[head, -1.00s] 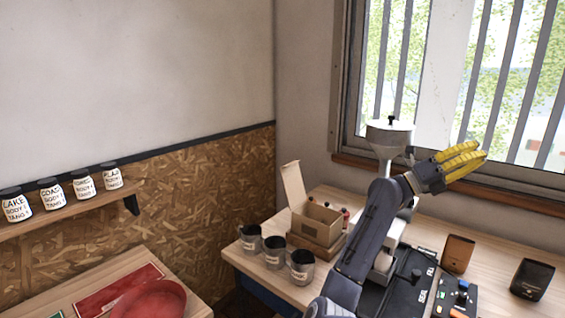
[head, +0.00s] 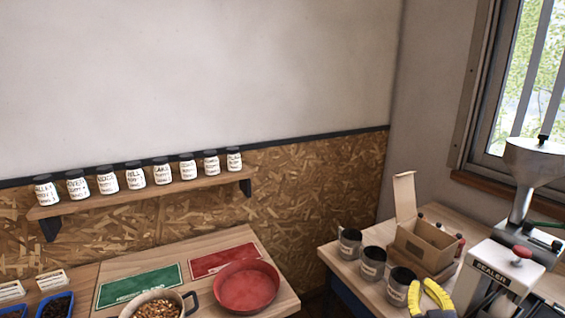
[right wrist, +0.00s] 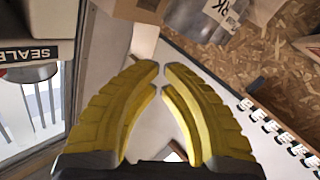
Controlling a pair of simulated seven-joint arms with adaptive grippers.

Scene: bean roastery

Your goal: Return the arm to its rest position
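My right gripper (head: 424,288) has yellow fingers and shows at the bottom edge of the head view, in front of the cups. In the right wrist view its two fingers (right wrist: 161,72) lean inward and their tips almost meet, with only a narrow gap. Nothing is held between them. Most of my right arm is out of the head view. My left gripper is not in view.
Several dark cups (head: 372,262) and an open cardboard box (head: 426,242) stand near the gripper. The sealer (head: 494,279) is to the right. A red bowl (head: 246,287) and a pot of beans (head: 160,304) are left. Labelled jars line a shelf (head: 140,201).

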